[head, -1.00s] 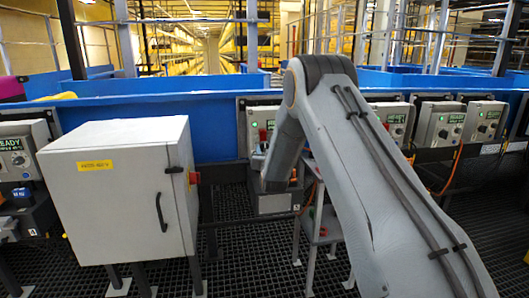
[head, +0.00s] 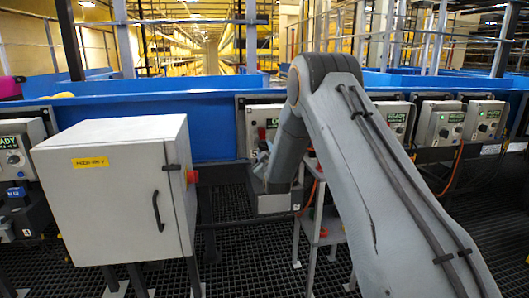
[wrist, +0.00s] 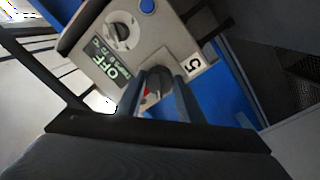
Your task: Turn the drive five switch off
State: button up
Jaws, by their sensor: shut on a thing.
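The drive five box (wrist: 180,42) fills the upper middle of the wrist view, marked by a white "5" label (wrist: 194,64). Its display (wrist: 108,65) reads OFF in green. The dark switch (wrist: 158,80) with a red mark sits between the two fingers of my gripper (wrist: 157,84), which is shut on it. The fingers hide much of the switch, so its exact angle is hard to read. A round dial (wrist: 122,31) and a blue button (wrist: 148,5) are farther up the face. In the head view the box (head: 256,114) is partly behind my arm.
A grey cabinet (head: 110,190) with a red knob (head: 192,176) stands left of my arm. Other drive boxes (head: 437,122) line the blue conveyor side (head: 150,125) to the right. A grey stand (head: 327,225) is close below my arm.

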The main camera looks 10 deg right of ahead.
jog(key=n+b, duration=0.1)
jog(key=n, duration=0.6)
jog(key=shift+d+r+y, duration=0.1)
jog(key=shift+y, duration=0.2)
jog(key=shift+n, duration=0.3)
jog(key=o, duration=1.1)
jog(key=shift+c, duration=0.2)
jog(key=s, duration=0.7)
jog(key=shift+s+f, duration=0.3)
jog(key=shift+s, duration=0.1)
